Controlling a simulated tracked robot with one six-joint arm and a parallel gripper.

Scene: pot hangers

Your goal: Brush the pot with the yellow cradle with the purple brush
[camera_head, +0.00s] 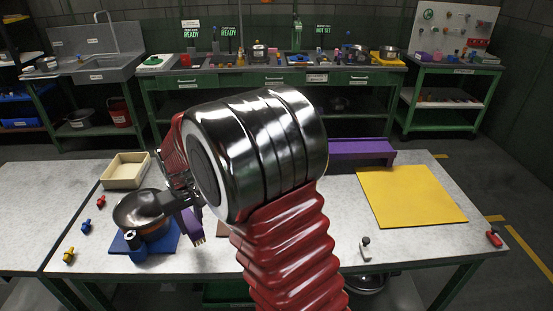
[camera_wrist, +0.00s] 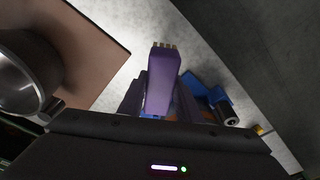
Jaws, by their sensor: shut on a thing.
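My gripper (camera_head: 186,200) is shut on the purple brush (camera_head: 196,224), whose pale bristles point down. In the wrist view the brush (camera_wrist: 163,80) sits between my fingers (camera_wrist: 155,103). A metal pot (camera_head: 135,212) with a dark handle stands on a blue mat (camera_head: 168,243), just left of the brush; a blue cradle (camera_wrist: 217,97) shows in the wrist view. Another pot (camera_wrist: 25,80) stands on a brown mat (camera_wrist: 98,52) in the wrist view; my arm hides it in the head view. I cannot make out a yellow cradle at either near pot.
A cream tray (camera_head: 126,170), a purple rack (camera_head: 355,149) and a yellow mat (camera_head: 410,195) are on the table. Small red (camera_head: 101,199), blue (camera_head: 86,227) and yellow (camera_head: 69,256) pegs lie at the left. A back bench (camera_head: 220,78) holds more pots.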

